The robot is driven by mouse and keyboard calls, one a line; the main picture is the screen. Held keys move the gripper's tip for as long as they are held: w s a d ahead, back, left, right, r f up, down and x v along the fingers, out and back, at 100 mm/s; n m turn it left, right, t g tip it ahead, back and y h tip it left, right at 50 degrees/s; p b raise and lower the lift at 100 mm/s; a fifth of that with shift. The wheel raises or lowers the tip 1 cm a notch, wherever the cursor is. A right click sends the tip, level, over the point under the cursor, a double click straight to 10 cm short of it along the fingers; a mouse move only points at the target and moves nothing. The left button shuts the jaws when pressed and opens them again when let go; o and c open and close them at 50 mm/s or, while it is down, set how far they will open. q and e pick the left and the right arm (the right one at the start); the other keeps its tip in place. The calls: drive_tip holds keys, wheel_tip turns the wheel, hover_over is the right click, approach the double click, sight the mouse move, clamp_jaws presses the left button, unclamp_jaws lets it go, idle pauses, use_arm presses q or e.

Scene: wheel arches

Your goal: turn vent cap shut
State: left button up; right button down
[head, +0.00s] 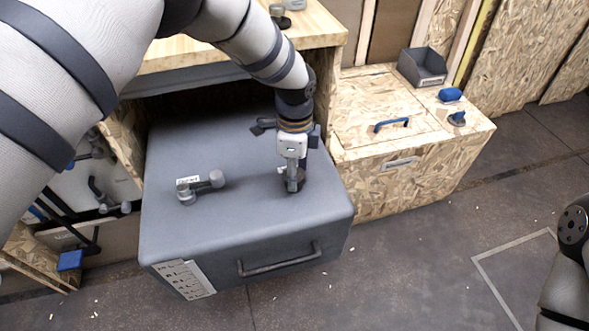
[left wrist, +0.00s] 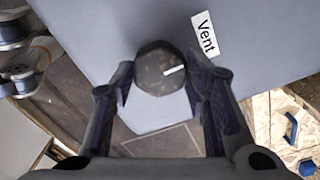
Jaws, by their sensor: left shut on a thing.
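The vent cap (left wrist: 158,72) is a dark, round, faceted knob with a short white mark on its top. It stands on the grey box (head: 240,215), beside a white label reading "Vent" (left wrist: 205,36). In the left wrist view the white mark points to the right and slightly up. My left gripper (head: 292,184) points down at the box top and is shut on the cap, with a finger on each side of it. In the head view the gripper mostly hides the cap. My right gripper is out of view.
A grey lever fitting (head: 201,184) with a white label stands left of my gripper on the box. The box has a front handle (head: 278,260). A wooden chest (head: 400,140) with blue parts and a grey bin (head: 422,68) stands to the right. Open floor lies in front.

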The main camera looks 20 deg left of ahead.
use_arm(q)
drive_tip(key=shift+s+f, duration=0.1)
idle(0.3)
drive_tip(key=o, duration=1.1)
drive_tip(key=shift+o, duration=0.2)
wheel_tip(320, 180, up, 12)
